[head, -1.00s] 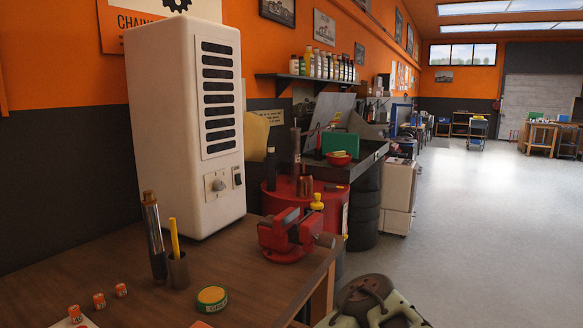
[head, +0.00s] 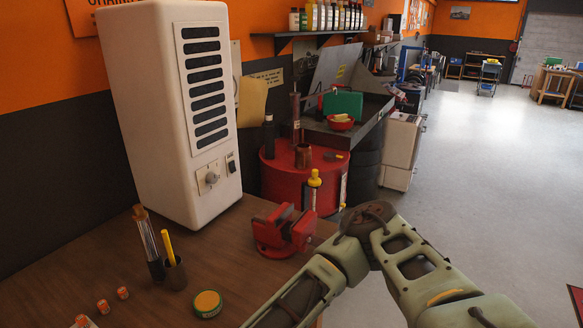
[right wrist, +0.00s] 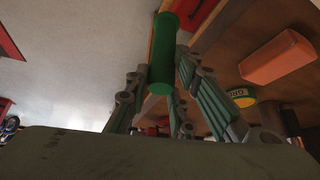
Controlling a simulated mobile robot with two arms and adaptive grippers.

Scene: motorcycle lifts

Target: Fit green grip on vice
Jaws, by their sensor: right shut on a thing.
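The green grip (right wrist: 163,50) is a plain green cylinder in the right wrist view. My right gripper (right wrist: 162,72) is shut on it, with its fingers on both sides. In the head view only my right arm shows, bent at lower right, with its hand below the frame. The red vice (head: 283,232) stands at the right edge of the brown workbench (head: 105,262) in the head view, just left of my arm's bend. The grip is apart from the vice as far as I can see. My left gripper is in neither view.
A tall white heater (head: 165,120) stands at the back of the bench. A pen cup (head: 175,274), a round tin (head: 207,303) and small orange-red pots (head: 122,293) are on the bench. A red drum (head: 278,178) stands behind the vice. An orange block (right wrist: 278,57) shows in the wrist view.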

